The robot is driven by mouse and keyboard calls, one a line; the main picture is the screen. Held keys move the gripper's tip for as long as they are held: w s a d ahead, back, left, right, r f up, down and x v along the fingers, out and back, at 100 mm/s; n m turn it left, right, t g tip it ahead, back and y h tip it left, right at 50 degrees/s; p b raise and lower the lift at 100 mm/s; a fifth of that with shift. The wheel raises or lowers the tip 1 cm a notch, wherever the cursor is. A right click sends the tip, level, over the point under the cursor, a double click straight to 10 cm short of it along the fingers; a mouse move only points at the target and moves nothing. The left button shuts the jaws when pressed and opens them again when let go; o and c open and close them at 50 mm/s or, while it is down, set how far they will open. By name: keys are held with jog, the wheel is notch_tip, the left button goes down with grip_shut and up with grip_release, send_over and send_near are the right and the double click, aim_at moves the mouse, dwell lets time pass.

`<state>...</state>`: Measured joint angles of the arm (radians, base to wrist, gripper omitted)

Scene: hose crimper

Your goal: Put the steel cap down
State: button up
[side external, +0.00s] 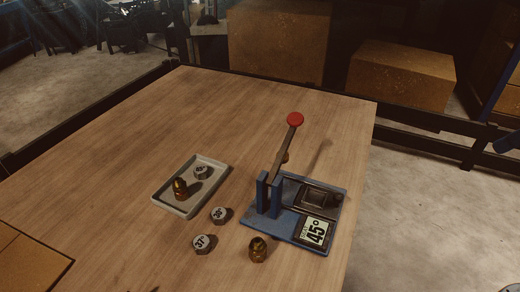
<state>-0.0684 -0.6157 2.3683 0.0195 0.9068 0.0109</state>
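Three small steel caps with printed tops are in the side external view. One steel cap (201,172) lies in the grey tray (183,211), its mark too small to read surely. A second cap (219,214), seemingly marked 30°, rests on the table just right of the tray. A third cap (203,243), marked 37°, rests on the table nearer the front. My gripper is not in view, so whether it holds anything is hidden.
A brass fitting (180,189) stands in the tray; another (257,249) stands on the table before the blue crimper (268,240). The crimper has a raised lever with a red knob (295,119) and a 45° label (316,232). The table's back left (210,115) is clear.

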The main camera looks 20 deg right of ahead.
jog(key=s+f, duration=0.1)
jog(key=s, duration=0.1)
jog(key=s+d+f, duration=0.1)
jog(key=s, duration=0.1)
jog(key=shift+f, duration=0.35)
jog(key=shift+w, duration=0.1)
dwell(0.9)
